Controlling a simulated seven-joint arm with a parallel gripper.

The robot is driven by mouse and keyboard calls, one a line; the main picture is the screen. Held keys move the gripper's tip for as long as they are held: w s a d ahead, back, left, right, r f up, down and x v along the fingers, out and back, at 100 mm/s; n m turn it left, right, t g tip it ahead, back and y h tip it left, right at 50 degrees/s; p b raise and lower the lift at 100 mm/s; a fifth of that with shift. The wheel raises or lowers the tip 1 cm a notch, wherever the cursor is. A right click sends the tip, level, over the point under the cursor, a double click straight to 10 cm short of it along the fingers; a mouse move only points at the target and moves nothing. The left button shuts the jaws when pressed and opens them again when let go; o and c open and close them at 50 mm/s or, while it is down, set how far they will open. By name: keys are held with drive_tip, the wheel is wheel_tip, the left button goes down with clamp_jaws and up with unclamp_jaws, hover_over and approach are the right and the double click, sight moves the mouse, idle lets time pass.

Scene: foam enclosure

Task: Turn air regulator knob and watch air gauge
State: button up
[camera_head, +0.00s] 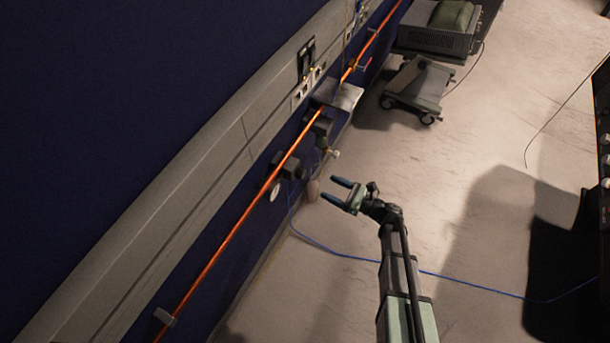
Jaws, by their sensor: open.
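A small dark fitting (289,168) sits on the wall below an orange pipe, left of my gripper. A small round pale face (274,192), which looks like the air gauge, hangs at its lower left. It is too small to read. A brownish rounded piece (313,190) shows just left of my fingertips; I cannot tell if it is the regulator knob. Another dark fitting (321,126) with a small pale end piece (335,154) is higher up along the pipe. My gripper (328,188) is open and empty, its two blue fingers pointing left toward the wall, apparently touching nothing.
The orange pipe (235,227) runs diagonally along the blue wall, below a grey trunking (205,160) with sockets. A metal box (339,94) juts out above the fittings. A blue cable (470,285) crosses the floor. A wheeled cart (418,84) stands at the back. Dark equipment is at right.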

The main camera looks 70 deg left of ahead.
sight(300, 173)
drive_tip(key=x, duration=1.1)
drive_tip(key=shift+c, duration=0.2)
drive_tip(key=c, duration=1)
drive_tip(key=shift+n, duration=0.4)
drive_tip(key=shift+w+n, duration=0.1)
drive_tip(key=shift+n, duration=3.6)
